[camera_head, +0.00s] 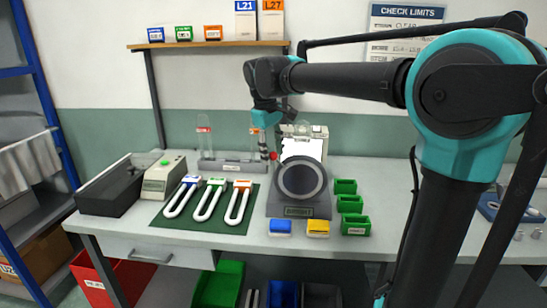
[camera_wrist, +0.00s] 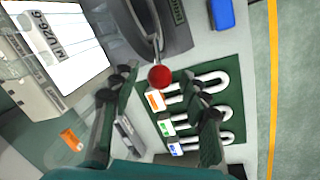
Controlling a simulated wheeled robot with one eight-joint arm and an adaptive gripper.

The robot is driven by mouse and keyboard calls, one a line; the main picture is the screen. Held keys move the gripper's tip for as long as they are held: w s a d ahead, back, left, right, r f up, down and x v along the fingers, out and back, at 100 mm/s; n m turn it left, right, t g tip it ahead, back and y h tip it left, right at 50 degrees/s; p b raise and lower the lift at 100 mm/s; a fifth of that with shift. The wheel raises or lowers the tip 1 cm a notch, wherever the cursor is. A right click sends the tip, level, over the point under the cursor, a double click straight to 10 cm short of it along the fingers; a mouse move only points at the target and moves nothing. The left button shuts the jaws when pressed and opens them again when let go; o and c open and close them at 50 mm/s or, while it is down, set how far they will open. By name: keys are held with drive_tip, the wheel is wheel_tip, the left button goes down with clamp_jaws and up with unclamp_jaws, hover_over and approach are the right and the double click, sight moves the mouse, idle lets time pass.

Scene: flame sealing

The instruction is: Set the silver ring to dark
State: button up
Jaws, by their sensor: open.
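The silver ring (camera_head: 303,164) surrounds a dark round disc on a grey bench instrument (camera_head: 300,211) with a small display on its front. A lever with a red ball knob (camera_head: 273,155) stands at the ring's upper left. In the wrist view the red knob (camera_wrist: 160,77) appears between my finger tips, with its thin lever running up toward the instrument. My gripper (camera_head: 267,146) points down beside the knob; its fingers are spread in the wrist view (camera_wrist: 162,84). I cannot tell whether a finger touches the knob. The display is too small to read.
Left of the instrument, several U-shaped tubes (camera_head: 205,203) lie on a green mat (camera_head: 172,224). Blue (camera_head: 280,227) and yellow (camera_head: 318,229) boxes sit in front; green bins (camera_head: 346,186) stand right. A rack with upright tubes (camera_head: 232,165) and a white sheet (camera_wrist: 60,48) are close behind.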

drive_tip(key=shift+w+d+f, duration=0.15)
drive_tip(key=shift+f, duration=0.8)
clamp_jaws()
